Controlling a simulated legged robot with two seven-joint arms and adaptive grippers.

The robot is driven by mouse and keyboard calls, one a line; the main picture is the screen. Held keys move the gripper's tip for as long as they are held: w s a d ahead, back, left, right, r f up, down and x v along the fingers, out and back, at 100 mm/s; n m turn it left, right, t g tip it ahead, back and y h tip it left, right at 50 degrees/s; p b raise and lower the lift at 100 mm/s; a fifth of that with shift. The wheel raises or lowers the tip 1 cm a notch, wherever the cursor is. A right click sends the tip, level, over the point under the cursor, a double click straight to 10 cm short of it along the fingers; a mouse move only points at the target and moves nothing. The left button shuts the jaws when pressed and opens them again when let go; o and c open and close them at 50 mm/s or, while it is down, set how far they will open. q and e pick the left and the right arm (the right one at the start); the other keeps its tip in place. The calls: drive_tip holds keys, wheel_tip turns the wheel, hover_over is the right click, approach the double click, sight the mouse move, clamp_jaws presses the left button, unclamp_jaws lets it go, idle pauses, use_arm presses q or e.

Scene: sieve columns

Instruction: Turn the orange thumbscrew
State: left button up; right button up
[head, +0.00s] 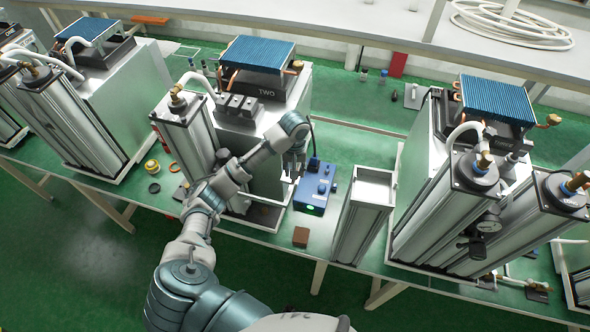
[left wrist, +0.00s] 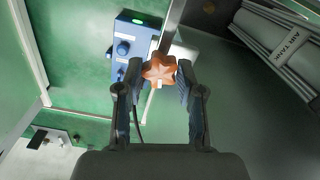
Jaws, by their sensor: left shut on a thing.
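The orange thumbscrew (left wrist: 159,68) is a star-shaped knob between my left gripper's fingertips in the left wrist view. My left gripper (left wrist: 159,78) is shut on it, with one finger pad on each side. In the head view my left gripper (head: 292,172) points down beside the unit marked TWO (head: 266,91), near a blue control box (head: 316,187). The thumbscrew is hidden there. My right gripper is not in view.
The blue box with knobs also shows in the left wrist view (left wrist: 130,50). An open-topped metal column (head: 365,215) stands right of it, and a brown block (head: 301,236) lies in front. A similar unit with twin cylinders (head: 440,215) stands at right. Green bench shows between them.

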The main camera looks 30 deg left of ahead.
use_arm(q)
drive_tip(key=n, duration=0.4)
drive_tip(key=shift+w+a+r+n, duration=0.1)
drive_tip(key=shift+w+r+n, duration=0.05)
drive_tip(key=shift+r+n, duration=0.15)
drive_tip(key=n, duration=1)
drive_tip(key=shift+n, duration=0.4)
drive_tip(key=n, duration=0.4)
drive_tip(key=shift+n, duration=0.4)
drive_tip(key=o, duration=1.1)
drive_tip(key=shift+o, duration=0.2)
drive_tip(key=shift+f, duration=0.2)
